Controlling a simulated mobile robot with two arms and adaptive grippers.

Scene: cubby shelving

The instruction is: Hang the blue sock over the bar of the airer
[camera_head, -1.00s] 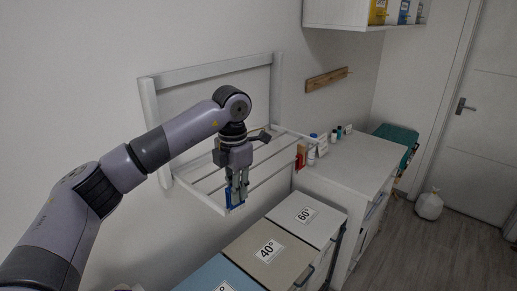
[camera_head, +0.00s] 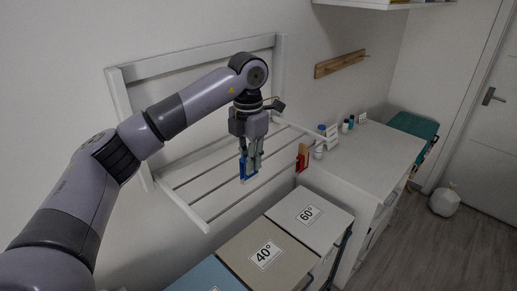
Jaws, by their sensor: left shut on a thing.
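The blue sock (camera_head: 243,168) is in my left gripper (camera_head: 250,166), whose fingers are shut on it and point down. The airer (camera_head: 200,220) is a white frame on the wall, with its rack folded out and several thin bars across it. The sock shows in front of the rack's bars, a little above the front rail in the picture. Whether it touches a bar, I cannot tell. The fingers hide part of the sock. My right gripper is out of view.
A red item (camera_head: 301,158) is at the rack's right end. Below stand lidded bins marked 40° (camera_head: 240,250) and 60° (camera_head: 326,232). A white counter (camera_head: 370,155) with small bottles is to the right. A wooden peg rail (camera_head: 340,64) is on the wall.

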